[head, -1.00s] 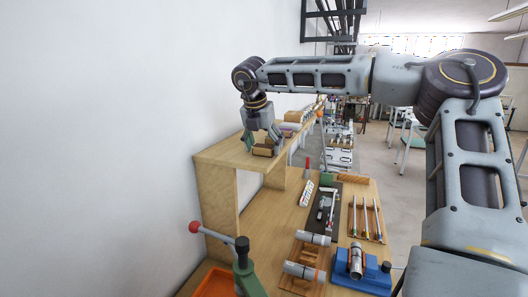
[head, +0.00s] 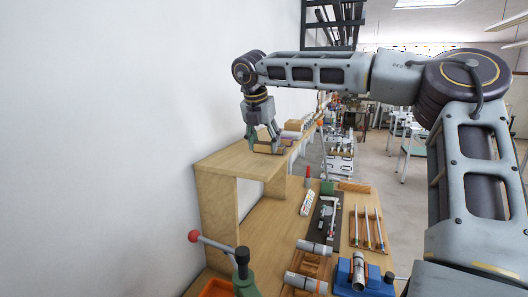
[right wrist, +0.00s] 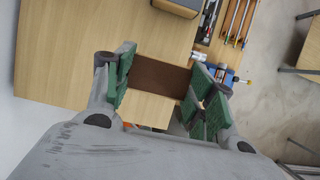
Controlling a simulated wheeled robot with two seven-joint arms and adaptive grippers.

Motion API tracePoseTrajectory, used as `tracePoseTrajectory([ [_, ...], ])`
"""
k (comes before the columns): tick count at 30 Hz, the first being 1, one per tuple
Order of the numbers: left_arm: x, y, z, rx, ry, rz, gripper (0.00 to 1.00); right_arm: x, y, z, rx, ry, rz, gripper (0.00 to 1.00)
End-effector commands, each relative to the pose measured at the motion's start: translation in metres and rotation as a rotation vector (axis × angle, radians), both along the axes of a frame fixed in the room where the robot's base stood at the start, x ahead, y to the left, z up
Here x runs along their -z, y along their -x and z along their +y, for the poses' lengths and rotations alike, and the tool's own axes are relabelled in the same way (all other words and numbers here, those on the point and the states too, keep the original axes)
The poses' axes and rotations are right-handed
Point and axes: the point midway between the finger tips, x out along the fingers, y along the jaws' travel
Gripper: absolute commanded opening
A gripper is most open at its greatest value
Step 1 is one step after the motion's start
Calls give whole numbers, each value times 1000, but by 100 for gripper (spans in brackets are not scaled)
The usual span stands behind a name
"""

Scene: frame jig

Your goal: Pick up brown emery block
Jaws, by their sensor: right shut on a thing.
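The brown emery block (right wrist: 160,78) spans the gap between the green-padded fingers of my right gripper (right wrist: 163,88) in the right wrist view. Both finger pads press against its ends. In the head view my right gripper (head: 265,142) is at the raised wooden shelf (head: 232,163), pointing down, and its fingers partly hide the block. I cannot tell whether the block still touches the shelf. My left gripper is not in view.
Another tan block (head: 293,125) sits farther back. The lower bench holds a tray of rods (head: 367,228), a blue fixture (head: 364,277) and grey cylinders (head: 314,247). A red-knobbed lever (head: 194,236) stands in front. The near shelf top is clear.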

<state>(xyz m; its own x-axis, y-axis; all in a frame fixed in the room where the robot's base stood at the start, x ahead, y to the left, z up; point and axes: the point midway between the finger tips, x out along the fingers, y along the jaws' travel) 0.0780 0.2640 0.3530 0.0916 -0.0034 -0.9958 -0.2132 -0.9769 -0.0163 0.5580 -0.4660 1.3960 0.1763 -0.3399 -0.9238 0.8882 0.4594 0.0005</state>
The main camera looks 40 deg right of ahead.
Motion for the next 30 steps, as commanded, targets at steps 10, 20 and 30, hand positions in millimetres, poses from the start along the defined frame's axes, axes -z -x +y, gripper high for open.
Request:
tracePoseTrajectory([
  [10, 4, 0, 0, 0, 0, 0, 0, -47, 0, 1, 0, 1, 0, 31],
  [20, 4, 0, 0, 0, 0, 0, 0, -63, 0, 1, -1, 0, 0, 31],
  [30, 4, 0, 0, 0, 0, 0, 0, -63, 0, 1, -1, 0, 0, 31],
])
